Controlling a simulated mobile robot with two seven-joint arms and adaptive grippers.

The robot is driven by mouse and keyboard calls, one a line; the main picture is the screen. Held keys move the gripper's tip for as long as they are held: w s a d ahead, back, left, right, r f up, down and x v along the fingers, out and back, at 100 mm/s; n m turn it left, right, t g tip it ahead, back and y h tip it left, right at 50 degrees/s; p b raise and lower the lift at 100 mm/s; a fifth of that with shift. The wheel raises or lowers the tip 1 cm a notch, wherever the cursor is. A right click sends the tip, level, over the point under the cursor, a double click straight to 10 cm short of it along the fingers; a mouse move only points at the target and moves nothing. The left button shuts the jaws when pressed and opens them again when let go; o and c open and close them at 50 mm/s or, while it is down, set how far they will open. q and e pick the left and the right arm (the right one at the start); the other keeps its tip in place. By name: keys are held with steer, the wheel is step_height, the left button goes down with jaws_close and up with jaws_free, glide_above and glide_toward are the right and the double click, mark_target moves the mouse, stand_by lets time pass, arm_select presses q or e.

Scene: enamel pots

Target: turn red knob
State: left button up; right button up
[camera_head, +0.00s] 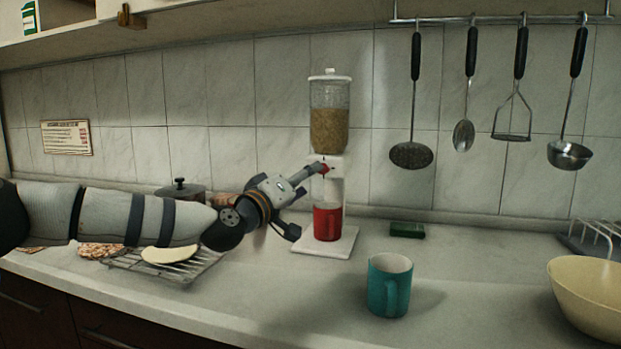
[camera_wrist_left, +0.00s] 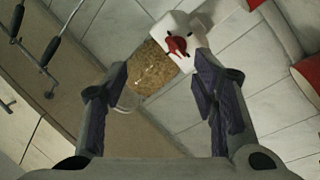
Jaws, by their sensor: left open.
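The red knob (camera_head: 324,168) is on the white front of a dispenser (camera_head: 329,115) with a clear hopper of grain. In the head view the knob is partly hidden by a fingertip of my left gripper (camera_head: 307,199). In the left wrist view the knob (camera_wrist_left: 178,45) lies ahead, between the lines of the two spread fingers of my left gripper (camera_wrist_left: 162,70). The gripper is open, with nothing between its fingers. I cannot tell whether a finger touches the knob. My right gripper is not in view.
A red cup (camera_head: 327,223) stands on the dispenser's white base (camera_head: 322,247). A teal mug (camera_head: 389,287) stands in front to the right, and a cream bowl (camera_head: 590,298) at far right. A wire rack (camera_head: 190,271) is below my left arm. Utensils hang at upper right.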

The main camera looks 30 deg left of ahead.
arm_select(q)
step_height(320, 180, down, 5)
steer(key=d+m+t+y+b, duration=0.1)
steer(key=m+t+y+b, duration=0.1)
steer(key=m+y, duration=0.4)
steer(key=x, duration=1)
steer(key=shift+w+r+b, duration=0.25)
steer(key=shift+r+b, duration=0.2)
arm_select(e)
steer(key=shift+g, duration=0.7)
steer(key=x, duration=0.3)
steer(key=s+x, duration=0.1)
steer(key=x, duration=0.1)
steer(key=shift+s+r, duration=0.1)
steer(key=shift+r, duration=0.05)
arm_select(q)
steer(key=c, duration=1.2)
